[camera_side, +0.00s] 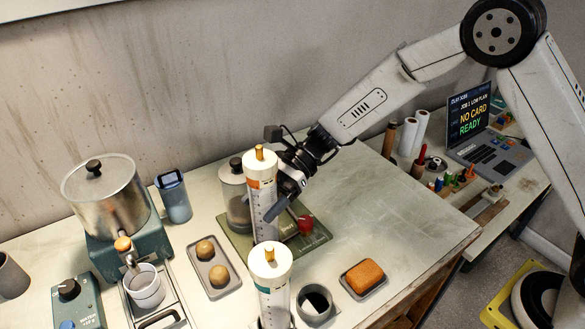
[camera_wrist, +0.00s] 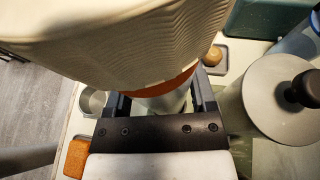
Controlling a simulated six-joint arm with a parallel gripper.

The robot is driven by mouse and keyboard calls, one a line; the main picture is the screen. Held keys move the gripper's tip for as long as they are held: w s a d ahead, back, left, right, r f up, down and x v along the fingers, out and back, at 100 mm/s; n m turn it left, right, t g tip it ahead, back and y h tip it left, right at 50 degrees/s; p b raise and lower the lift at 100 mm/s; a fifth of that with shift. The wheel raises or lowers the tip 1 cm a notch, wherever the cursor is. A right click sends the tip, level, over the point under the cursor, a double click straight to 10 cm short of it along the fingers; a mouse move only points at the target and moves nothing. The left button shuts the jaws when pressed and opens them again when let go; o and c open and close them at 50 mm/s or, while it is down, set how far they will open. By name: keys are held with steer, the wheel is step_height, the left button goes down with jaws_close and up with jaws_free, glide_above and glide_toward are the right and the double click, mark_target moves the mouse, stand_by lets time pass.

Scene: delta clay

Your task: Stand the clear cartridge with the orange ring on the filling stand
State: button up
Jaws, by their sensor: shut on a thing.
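The clear cartridge with the orange ring (camera_side: 263,212) is upright, with a white cap and a gold tip. My gripper (camera_side: 273,207) is shut on its body, just below the ring. In the wrist view, the cartridge's large pale cap and orange ring (camera_wrist: 171,84) fill the top middle, with the body between my gripper's fingers (camera_wrist: 160,102). A green base plate (camera_side: 318,238) with a red knob is behind and beside the cartridge; I cannot tell for sure if it is the filling stand. The cartridge's lower end is partly hidden, so contact below is unclear.
A second clear cartridge (camera_side: 272,294) with a white cap stands close in front. A lidded jar (camera_side: 233,190) is just behind. A tray with two clay balls (camera_side: 215,281), a grey cup (camera_side: 314,303) and an orange sponge (camera_side: 364,276) are nearby. The table's right part is clear.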

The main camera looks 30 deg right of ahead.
steer(key=shift+f, duration=1.05)
steer(key=o, duration=1.3)
steer(key=v, duration=0.7)
steer(key=shift+w+d, duration=0.1)
steer(key=shift+d, duration=0.3)
